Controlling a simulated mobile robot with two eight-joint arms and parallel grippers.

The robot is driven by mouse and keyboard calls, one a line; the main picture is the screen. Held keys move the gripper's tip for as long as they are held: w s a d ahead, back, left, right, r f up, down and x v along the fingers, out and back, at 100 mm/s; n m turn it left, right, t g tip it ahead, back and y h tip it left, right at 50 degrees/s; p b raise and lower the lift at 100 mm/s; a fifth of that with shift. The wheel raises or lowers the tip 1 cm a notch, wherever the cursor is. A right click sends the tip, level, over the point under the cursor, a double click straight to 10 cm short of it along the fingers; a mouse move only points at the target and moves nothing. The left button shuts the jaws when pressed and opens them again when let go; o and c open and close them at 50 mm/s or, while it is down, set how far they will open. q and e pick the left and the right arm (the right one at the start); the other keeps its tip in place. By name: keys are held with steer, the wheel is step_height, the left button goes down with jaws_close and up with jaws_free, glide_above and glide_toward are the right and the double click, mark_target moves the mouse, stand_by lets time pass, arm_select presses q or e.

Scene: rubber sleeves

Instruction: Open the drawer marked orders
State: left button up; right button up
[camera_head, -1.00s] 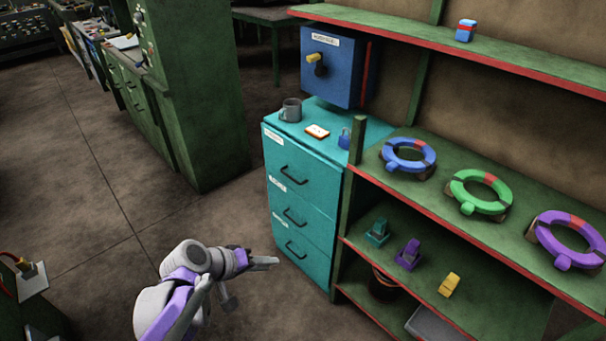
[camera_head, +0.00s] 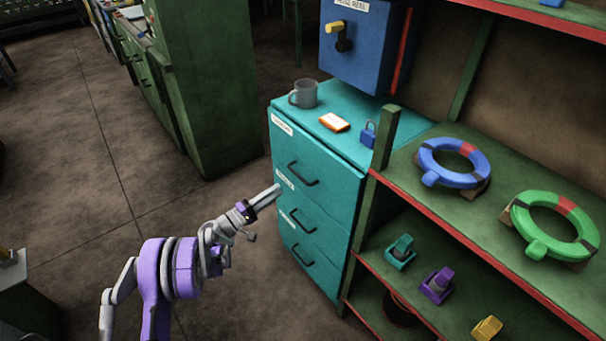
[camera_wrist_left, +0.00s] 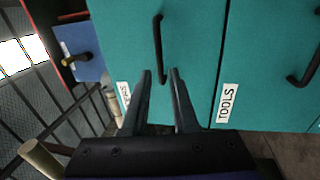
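A teal cabinet (camera_head: 337,220) with three stacked drawers, all closed, stands at the centre in the head view. The top drawer (camera_head: 312,160) has a black handle (camera_head: 303,175) and a white label (camera_head: 282,124) too small to read there. My left gripper (camera_head: 277,191) is open and empty, left of the drawer fronts. In the left wrist view its fingers (camera_wrist_left: 160,72) point at a drawer with a dark handle (camera_wrist_left: 158,45), whose lower end appears between the fingertips. Its label (camera_wrist_left: 124,93) is hard to read. The adjoining drawer is labelled TOOLS (camera_wrist_left: 228,103). My right gripper is out of view.
A grey mug (camera_head: 304,94), an orange-and-white item (camera_head: 334,122) and a blue padlock (camera_head: 368,133) sit on the cabinet top. A blue wall box (camera_head: 362,45) hangs above. Green shelving (camera_head: 400,190) holding rings adjoins on the right. Floor left of the cabinet is clear.

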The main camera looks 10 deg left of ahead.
mark_target(298, 175)
arm_select(q)
steer(key=x, duration=1)
steer(key=shift+d, duration=0.15)
steer(key=shift+s, duration=0.1)
jaws_close()
stand_by(0.9)
